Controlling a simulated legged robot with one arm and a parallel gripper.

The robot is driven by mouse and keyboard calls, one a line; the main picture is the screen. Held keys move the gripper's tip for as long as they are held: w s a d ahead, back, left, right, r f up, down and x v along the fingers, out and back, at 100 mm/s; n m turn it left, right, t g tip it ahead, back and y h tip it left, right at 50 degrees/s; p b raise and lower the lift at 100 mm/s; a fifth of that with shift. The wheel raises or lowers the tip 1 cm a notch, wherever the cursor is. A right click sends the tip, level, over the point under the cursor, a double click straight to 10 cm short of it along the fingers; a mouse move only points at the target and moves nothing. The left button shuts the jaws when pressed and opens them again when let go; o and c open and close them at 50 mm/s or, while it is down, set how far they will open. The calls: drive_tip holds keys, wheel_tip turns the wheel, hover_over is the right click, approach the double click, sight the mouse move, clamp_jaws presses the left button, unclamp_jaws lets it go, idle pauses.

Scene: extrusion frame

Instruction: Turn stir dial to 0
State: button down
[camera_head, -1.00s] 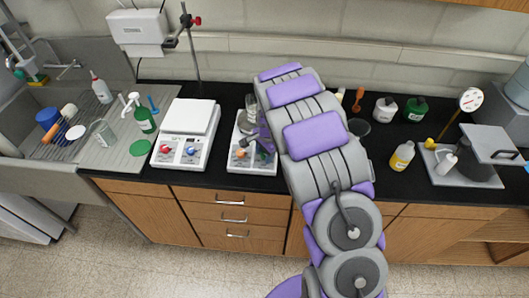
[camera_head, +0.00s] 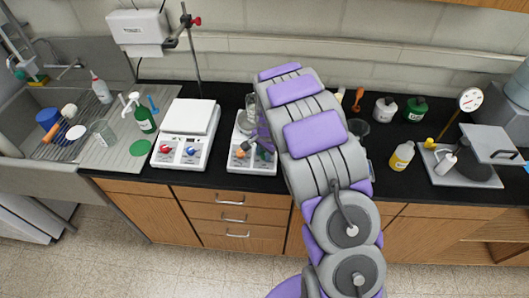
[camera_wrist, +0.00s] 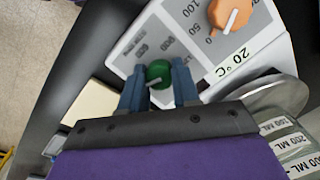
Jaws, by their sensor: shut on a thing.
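The green dial (camera_wrist: 159,73) sits on the white front panel of a hot plate stirrer (camera_wrist: 215,55), with a pale pointer mark aimed to the lower left in the wrist view. My gripper (camera_wrist: 159,84) is shut on this dial, one blue finger on each side. An orange dial (camera_wrist: 229,14) with a white pointer is on the same panel, beside marks of 50 and 100. A 20 °C readout (camera_wrist: 234,65) is near it. In the head view the orange dial (camera_head: 240,153) shows, while my arm and gripper (camera_head: 262,147) partly cover the green dial's area.
A glass beaker with ML marks (camera_wrist: 292,145) stands on the stirrer's round metal plate (camera_wrist: 262,95), close to my gripper. A second stirrer (camera_head: 184,145) with red and blue dials is to the left. Yellow (camera_head: 402,156) and green (camera_head: 415,108) bottles stand to the right.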

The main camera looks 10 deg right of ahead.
drive_tip(key=n, duration=0.5)
drive_tip(key=shift+w+r+h, duration=0.1)
drive_tip(key=shift+w+h, duration=0.05)
drive_tip(key=shift+h, duration=0.15)
drive_tip(key=shift+a+n+h+p, duration=0.1)
drive_tip(key=shift+n+h+p, duration=0.25)
drive_tip(key=shift+n, duration=2.05)
drive_tip(key=shift+g, duration=0.3)
drive_tip(key=c, duration=0.8)
unclamp_jaws()
drive_tip(key=r, duration=1.1)
drive_tip(key=a+r, duration=0.1)
drive_tip(key=r, duration=0.5)
drive_tip(key=shift+s+a+p, duration=0.1)
drive_tip(key=shift+s+p, duration=0.2)
drive_tip(key=shift+s, duration=0.1)
